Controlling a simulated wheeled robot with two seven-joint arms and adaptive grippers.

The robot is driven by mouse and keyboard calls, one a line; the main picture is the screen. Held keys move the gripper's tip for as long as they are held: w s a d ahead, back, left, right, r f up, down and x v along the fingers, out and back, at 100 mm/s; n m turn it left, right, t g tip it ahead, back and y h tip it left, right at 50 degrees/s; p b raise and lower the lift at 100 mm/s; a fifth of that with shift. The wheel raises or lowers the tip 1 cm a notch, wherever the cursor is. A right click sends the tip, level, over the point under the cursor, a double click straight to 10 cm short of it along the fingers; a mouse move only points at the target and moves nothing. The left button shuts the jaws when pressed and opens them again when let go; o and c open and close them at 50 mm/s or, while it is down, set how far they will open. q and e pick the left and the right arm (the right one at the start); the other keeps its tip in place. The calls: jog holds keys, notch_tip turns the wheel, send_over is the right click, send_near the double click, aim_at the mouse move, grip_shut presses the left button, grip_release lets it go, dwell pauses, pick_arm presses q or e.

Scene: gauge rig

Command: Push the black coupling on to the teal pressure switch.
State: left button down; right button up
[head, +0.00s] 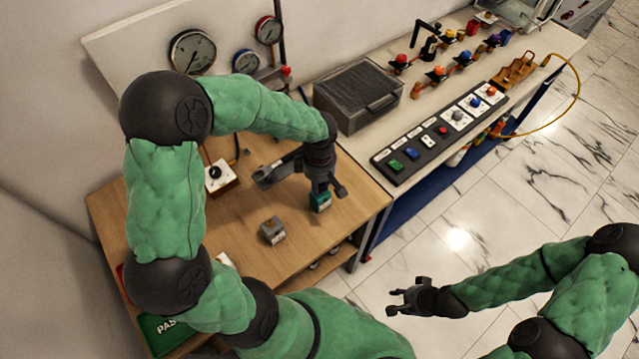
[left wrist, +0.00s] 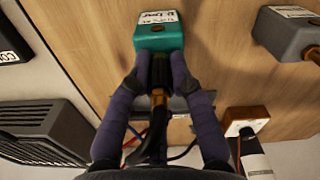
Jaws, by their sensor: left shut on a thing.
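The teal pressure switch (head: 320,202) stands on the wooden bench near its right edge. In the left wrist view the switch (left wrist: 160,36) is at the top centre, with a white label on it. My left gripper (left wrist: 158,76) is shut on the black coupling (left wrist: 160,68), which has a brass fitting (left wrist: 158,98) behind it. The coupling's front end is right against the near side of the switch; I cannot tell how far on it sits. In the head view my left gripper (head: 322,184) hides the coupling. My right gripper (head: 408,296) is open and empty above the floor.
A grey block (head: 272,231) stands on the bench near the switch. A white-topped box with a black knob (head: 220,177) is further back. A black case (head: 358,96) and a button panel (head: 440,132) lie on the counter. Gauges (head: 192,52) line the back.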

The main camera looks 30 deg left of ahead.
pick_arm(q)
jog(key=c, duration=0.7)
grip_release()
